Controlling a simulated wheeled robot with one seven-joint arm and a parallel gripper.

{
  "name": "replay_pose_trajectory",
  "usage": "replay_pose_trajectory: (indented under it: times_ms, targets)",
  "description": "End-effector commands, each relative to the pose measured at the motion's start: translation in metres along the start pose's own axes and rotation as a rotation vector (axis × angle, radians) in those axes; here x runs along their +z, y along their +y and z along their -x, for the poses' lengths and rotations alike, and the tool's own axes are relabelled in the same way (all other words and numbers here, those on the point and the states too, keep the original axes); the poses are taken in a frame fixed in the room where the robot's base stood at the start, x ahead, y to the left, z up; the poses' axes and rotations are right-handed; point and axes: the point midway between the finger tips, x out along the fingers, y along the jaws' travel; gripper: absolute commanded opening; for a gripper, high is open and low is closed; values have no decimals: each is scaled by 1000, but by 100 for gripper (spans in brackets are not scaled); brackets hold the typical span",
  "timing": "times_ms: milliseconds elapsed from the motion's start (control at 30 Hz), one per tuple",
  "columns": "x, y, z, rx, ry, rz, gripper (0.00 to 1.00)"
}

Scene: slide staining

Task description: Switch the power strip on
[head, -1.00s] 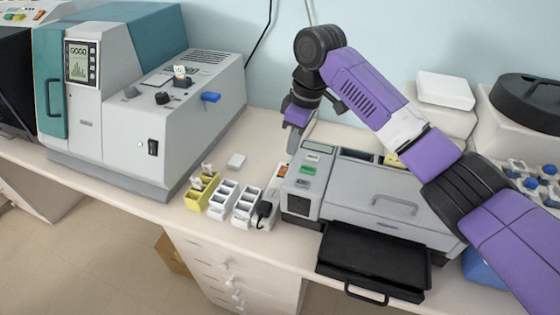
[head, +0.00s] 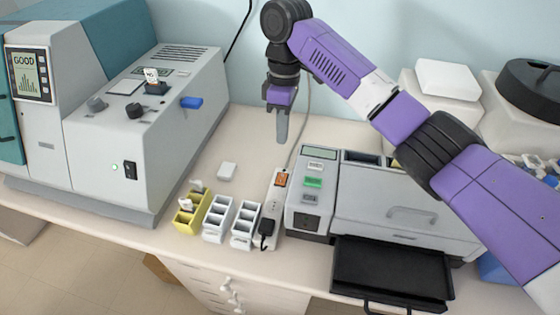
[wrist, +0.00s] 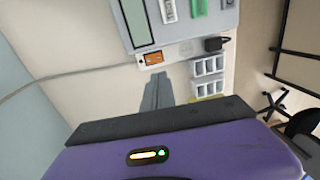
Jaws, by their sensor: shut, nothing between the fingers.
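The power strip (head: 275,204) is a narrow white strip lying on the counter, just left of the grey machine with the green button. Its orange-red rocker switch (head: 281,180) is at the far end, and a black plug (head: 265,229) sits in the near end. In the wrist view the switch (wrist: 154,58) and the plug (wrist: 216,44) also show. My gripper (head: 282,138) is shut and empty, pointing down above the counter, behind the switch end and apart from it. I cannot tell whether the switch is on.
The grey machine (head: 400,210) with a black tray (head: 392,272) stands right of the strip. A large analyser (head: 140,125) is further left. The counter behind the strip is clear.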

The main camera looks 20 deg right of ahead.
Motion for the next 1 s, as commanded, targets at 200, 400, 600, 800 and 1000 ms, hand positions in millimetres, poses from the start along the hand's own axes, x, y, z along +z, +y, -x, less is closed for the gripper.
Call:
replay_pose_trajectory:
  times_ms: [200, 400, 600, 800, 1000]
  targets:
    - [0, -1, -31, -6, 1, 0, 0]
    - [-1, -2, -72, -5, 1, 0, 0]
    - [0, -1, -105, -3, -1, 0, 0]
    - [0, -1, -128, -2, -1, 0, 0]
    - [0, 0, -137, 0, 0, 0, 0]
